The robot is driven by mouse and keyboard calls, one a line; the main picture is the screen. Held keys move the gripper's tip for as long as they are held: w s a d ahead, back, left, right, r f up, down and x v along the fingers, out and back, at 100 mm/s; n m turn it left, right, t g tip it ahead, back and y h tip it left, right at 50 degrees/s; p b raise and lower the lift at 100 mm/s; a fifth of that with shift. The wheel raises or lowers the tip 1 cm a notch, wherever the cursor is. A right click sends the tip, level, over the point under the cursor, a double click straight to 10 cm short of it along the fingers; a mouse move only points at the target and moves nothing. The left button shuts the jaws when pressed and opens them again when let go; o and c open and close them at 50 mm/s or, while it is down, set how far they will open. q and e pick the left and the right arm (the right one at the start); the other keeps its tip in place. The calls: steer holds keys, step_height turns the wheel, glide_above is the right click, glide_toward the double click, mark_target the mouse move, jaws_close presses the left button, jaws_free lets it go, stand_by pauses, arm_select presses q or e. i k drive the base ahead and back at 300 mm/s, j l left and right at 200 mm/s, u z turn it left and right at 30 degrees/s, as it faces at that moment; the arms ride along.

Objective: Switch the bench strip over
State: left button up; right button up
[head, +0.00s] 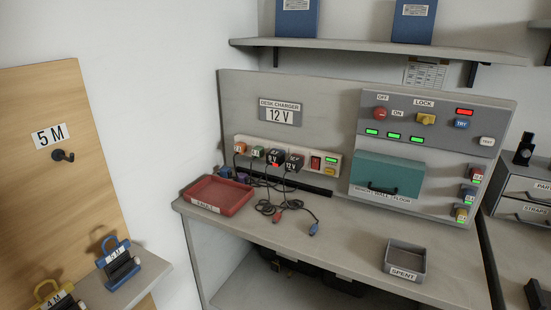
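The bench strip (318,152) is a pale power strip on the grey back panel, under a "DESK CHARGER 12 V" sign (280,111). Several plugs sit along it: an orange-topped one (241,148), a green-topped one (257,152) and two dark ones (276,157) (294,162), with "12 V" legible on the right one. A red switch (315,163) and a yellow button (330,171) beside a green light are at its right end. The switch position is too small to tell. Dark cables hang down to the bench. Neither gripper is in view.
The bench (345,232) carries a red tray (217,194) at left and a grey "SPENT" tray (405,257) at right. A teal box front (387,176) and a control panel (432,120) with lit green lamps are right of the strip. Loose red and blue connectors (314,229) lie mid-bench.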

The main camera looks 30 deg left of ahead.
mark_target(316, 161)
steer(key=u, duration=0.75)
steer(key=j+z, duration=0.3)
steer(key=j, duration=0.4)
steer(key=k, duration=0.05)
